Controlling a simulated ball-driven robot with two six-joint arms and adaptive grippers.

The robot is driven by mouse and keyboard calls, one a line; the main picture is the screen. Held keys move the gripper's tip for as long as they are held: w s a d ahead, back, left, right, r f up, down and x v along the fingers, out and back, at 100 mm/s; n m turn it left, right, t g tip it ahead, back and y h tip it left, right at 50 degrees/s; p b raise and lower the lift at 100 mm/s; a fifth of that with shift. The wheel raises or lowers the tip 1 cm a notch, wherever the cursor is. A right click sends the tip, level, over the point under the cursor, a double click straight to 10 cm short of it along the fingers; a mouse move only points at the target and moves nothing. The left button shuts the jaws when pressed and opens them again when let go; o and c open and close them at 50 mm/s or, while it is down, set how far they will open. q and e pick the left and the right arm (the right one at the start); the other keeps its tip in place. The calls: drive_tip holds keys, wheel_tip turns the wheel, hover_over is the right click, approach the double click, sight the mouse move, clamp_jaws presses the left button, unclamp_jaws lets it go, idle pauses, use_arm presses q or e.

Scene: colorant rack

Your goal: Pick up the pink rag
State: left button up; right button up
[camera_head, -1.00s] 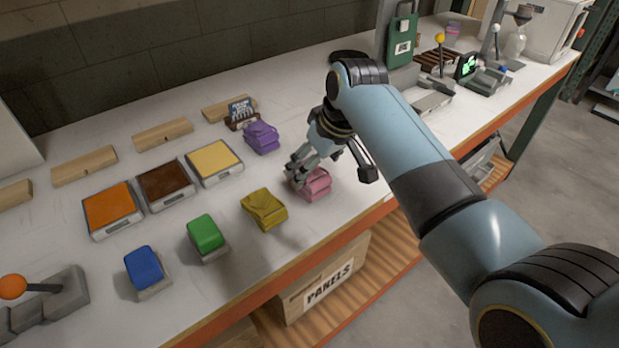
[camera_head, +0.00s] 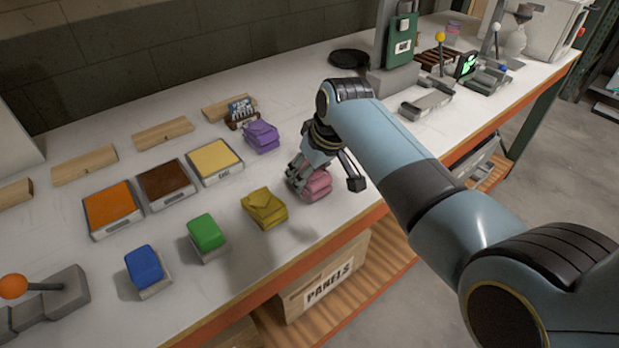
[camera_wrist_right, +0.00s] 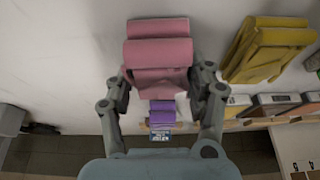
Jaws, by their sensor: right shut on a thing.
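The pink rag (camera_head: 316,184) is a folded stack on the white workbench, near its front edge. My right gripper (camera_head: 297,184) reaches down onto it from above and behind, covering part of its left side. In the right wrist view the pink rag (camera_wrist_right: 158,52) lies between the two fingers of my right gripper (camera_wrist_right: 160,80), which are shut on its near part. The rag still appears to rest on the bench. My left gripper is in neither view.
A yellow rag (camera_head: 264,208) lies left of the pink one, and a purple rag (camera_head: 262,136) lies behind. Green (camera_head: 206,231) and blue (camera_head: 145,265) blocks stand farther left. Orange, brown and yellow trays sit behind them. The bench's orange front edge (camera_head: 330,239) is close.

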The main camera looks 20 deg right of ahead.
wheel_tip(320, 180, up, 4)
drive_tip(key=shift+s+d+r, duration=0.1)
drive_tip(key=shift+r, duration=0.05)
drive_tip(key=s+d+r, duration=0.5)
drive_tip(key=s+r, duration=0.1)
drive_tip(key=s, duration=0.4)
drive_tip(key=shift+r+b, duration=0.35)
